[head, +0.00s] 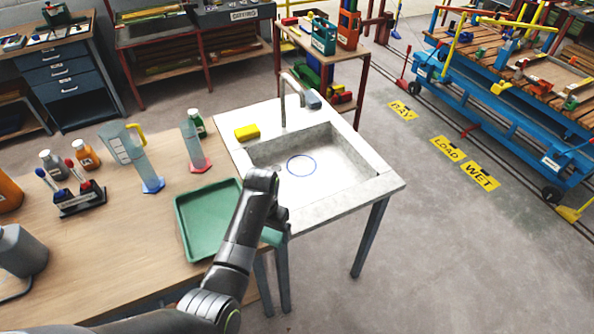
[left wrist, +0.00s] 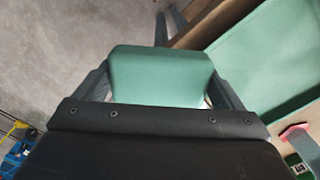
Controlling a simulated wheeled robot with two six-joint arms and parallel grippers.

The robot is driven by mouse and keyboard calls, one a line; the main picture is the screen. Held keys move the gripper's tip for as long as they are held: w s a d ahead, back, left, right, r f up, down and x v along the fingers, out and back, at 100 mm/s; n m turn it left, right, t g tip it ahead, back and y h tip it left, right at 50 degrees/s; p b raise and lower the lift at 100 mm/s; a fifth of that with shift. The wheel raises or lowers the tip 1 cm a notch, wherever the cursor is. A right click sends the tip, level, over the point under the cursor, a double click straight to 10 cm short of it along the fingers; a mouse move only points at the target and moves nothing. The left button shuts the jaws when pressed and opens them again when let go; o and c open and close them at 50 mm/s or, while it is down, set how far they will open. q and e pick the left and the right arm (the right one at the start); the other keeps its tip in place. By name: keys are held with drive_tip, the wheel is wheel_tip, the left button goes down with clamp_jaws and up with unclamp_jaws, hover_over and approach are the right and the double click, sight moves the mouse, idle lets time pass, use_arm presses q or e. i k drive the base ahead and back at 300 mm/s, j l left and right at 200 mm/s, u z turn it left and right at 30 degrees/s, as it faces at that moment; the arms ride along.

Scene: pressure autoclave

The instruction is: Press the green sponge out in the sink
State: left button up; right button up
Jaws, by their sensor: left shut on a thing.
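The green sponge (left wrist: 160,75) is between the two fingers of my left gripper (left wrist: 160,92) in the left wrist view. In the head view a small part of the sponge (head: 272,237) shows below my left gripper (head: 279,216), which is mostly hidden by my own wrist. The gripper is shut on the sponge, beside the sink's near left corner and right of the green tray. The white sink (head: 372,188) has an empty-looking basin with a blue ring (head: 301,165) on its floor. My right gripper is in neither view.
A green tray (head: 183,228) lies on the wooden table (head: 120,255). A yellow sponge (head: 247,132) sits on the sink's back left rim, near the tap (head: 284,95). Measuring cylinders (head: 193,147), a jug and bottles stand farther left. The floor right of the sink is clear.

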sight(302, 166)
drive_tip(key=i+j, duration=0.1)
drive_tip(key=i, duration=0.25)
drive_tip(key=i+j, duration=0.1)
drive_tip(key=i, duration=0.25)
drive_tip(key=k, duration=0.1)
drive_tip(key=i+l+z, duration=0.1)
drive_tip(key=l, duration=0.3)
drive_tip(key=i+l, duration=0.35)
drive_tip(key=l+z, duration=0.05)
